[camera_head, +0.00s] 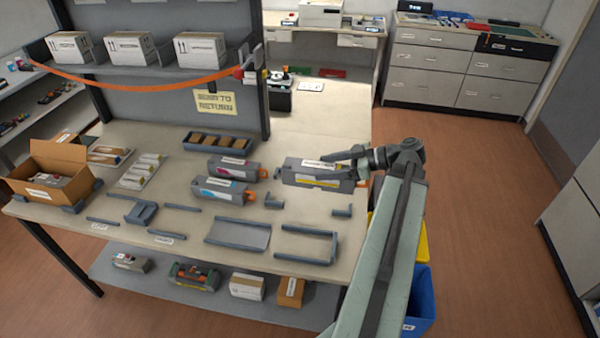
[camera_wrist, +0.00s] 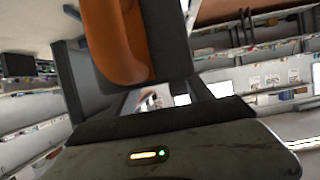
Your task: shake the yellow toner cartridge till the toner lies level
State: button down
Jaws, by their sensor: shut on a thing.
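The yellow toner cartridge (camera_head: 318,181) is a grey body with a yellow stripe and a white label, at the right end of the table in the head view. My gripper (camera_head: 352,160) is shut on its right end, with the fingers reaching over it. I cannot tell whether the cartridge touches the table. In the wrist view an orange part of the cartridge (camera_wrist: 118,45) and a dark grey part fill the top middle, close to the gripper. The toner inside is hidden.
Magenta (camera_head: 230,167) and cyan (camera_head: 222,190) cartridges lie to the left. Grey trays and brackets (camera_head: 240,234) lie in front. An open cardboard box (camera_head: 47,178) stands at the far left. A shelf (camera_head: 150,72) with white boxes rises behind. Blue and yellow bins (camera_head: 420,300) stand right of the table.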

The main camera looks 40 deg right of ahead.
aim_at(301, 164)
jog(key=s+d, duration=0.4)
jog(key=s, duration=0.1)
jog(key=shift+d+r, duration=0.1)
jog(key=shift+d, duration=0.25)
jog(key=w+a, duration=0.4)
jog(key=w, duration=0.1)
jog(key=w+a, duration=0.5)
jog(key=shift+w+a, duration=0.15)
jog(key=shift+w, duration=0.05)
jog(key=shift+s+d, duration=0.4)
jog(key=shift+d, duration=0.1)
jog(key=shift+w+a, duration=0.15)
jog(key=shift+a, duration=0.05)
jog(key=shift+d, duration=0.15)
